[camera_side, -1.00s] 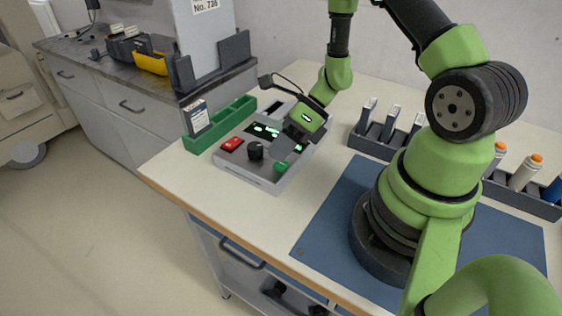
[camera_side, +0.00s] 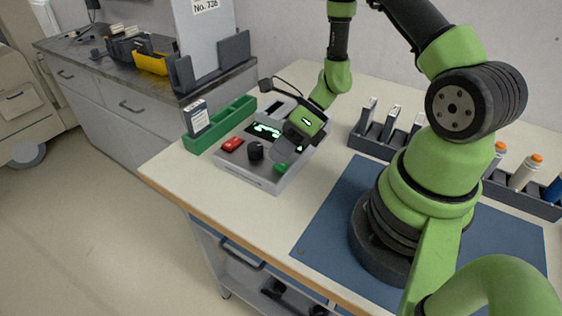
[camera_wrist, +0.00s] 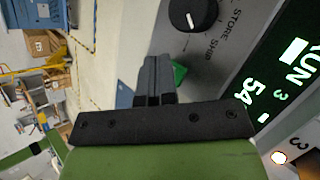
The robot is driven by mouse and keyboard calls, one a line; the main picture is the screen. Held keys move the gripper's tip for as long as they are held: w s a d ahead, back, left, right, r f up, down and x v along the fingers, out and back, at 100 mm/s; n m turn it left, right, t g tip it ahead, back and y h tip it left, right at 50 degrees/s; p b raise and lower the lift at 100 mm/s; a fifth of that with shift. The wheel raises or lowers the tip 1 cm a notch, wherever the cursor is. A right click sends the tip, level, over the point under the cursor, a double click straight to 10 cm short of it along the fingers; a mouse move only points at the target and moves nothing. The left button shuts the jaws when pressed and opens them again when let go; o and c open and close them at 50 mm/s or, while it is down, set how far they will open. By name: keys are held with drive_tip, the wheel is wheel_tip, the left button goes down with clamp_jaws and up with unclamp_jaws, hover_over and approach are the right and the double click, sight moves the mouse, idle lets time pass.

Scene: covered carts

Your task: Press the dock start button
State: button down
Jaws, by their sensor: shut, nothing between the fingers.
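The dock (camera_side: 262,182) is a grey box on the bench with a red switch (camera_side: 231,144), a black knob (camera_side: 256,151), a lit green display (camera_side: 267,131) and a green button (camera_side: 281,168) at its near right corner. My gripper (camera_side: 280,155) is shut and empty, pointing down over the dock at the green button. In the wrist view the closed fingers (camera_wrist: 155,75) partly cover the green button (camera_wrist: 180,71); contact cannot be told. The knob (camera_wrist: 193,14) and the display (camera_wrist: 284,75), reading RUN and 54, also show there.
A green tray (camera_side: 220,128) with a card-like module (camera_side: 197,117) stands left of the dock. A dark rack (camera_side: 372,147) with several modules stands to the right. The bench front left is clear.

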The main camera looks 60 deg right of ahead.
drive_tip(key=shift+r, duration=0.8)
drive_tip(key=shift+r, duration=2.5)
wheel_tip(320, 180, up, 7)
